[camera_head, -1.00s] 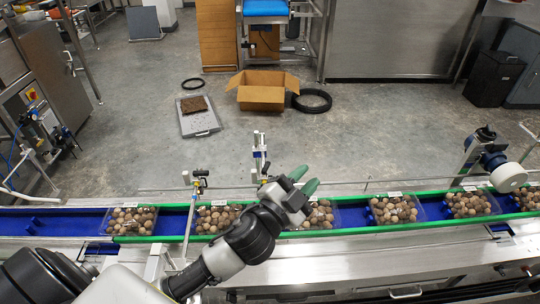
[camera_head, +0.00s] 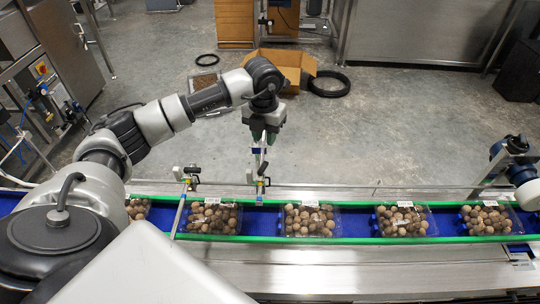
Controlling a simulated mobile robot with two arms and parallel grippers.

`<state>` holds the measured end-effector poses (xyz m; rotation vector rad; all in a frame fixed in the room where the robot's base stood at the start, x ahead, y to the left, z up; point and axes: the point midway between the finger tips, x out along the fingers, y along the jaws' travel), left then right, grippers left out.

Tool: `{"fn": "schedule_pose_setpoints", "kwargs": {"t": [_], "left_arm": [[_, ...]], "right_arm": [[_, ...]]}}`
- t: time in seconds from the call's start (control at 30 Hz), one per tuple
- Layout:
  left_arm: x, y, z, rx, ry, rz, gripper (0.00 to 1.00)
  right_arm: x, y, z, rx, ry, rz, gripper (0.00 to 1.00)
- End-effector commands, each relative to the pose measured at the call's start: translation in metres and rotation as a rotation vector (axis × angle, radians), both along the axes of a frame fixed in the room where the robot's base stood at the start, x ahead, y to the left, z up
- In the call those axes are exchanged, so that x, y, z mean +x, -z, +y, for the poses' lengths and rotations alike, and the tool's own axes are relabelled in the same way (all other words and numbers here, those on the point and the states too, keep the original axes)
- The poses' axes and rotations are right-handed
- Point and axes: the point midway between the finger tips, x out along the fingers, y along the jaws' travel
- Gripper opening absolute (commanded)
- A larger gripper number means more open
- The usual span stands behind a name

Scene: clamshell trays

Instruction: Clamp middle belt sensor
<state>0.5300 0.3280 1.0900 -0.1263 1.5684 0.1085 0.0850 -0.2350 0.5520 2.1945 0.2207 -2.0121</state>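The middle belt sensor (camera_head: 261,166) is a slim upright post with white, blue and yellow parts on the belt's far edge. My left gripper (camera_head: 265,138) reaches over the belt and points down at the sensor's top. My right gripper is not in view.
Clear trays of brown round items (camera_head: 312,221) sit on the blue belt (camera_head: 262,222) between green rails. Another sensor bracket (camera_head: 187,176) stands to the left. A white and dark device (camera_head: 522,172) stands at the right. An open cardboard box (camera_head: 290,62) lies on the floor behind.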

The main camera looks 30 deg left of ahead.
Motion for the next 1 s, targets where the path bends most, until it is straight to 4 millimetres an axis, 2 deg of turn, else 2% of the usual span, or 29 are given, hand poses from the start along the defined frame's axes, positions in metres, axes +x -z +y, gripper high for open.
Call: {"fn": "schedule_pose_setpoints", "kwargs": {"t": [0.17,0.4,0.6,0.8,1.0], "left_arm": [[-0.002,0.017,0.004,0.015,-0.006,0.011,0.28],[-0.002,0.062,0.003,0.012,-0.005,0.011,0.28],[-0.002,0.092,0.002,0.009,-0.005,0.007,0.28],[-0.002,0.105,0.002,0.008,-0.003,0.004,0.28],[-0.002,0.106,0.002,0.009,-0.003,0.003,0.28]], "right_arm": [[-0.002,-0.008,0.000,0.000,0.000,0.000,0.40],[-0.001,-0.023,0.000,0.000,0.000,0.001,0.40],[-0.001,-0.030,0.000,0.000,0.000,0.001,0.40],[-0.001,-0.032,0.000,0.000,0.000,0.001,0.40],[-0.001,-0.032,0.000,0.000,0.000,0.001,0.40]]}}
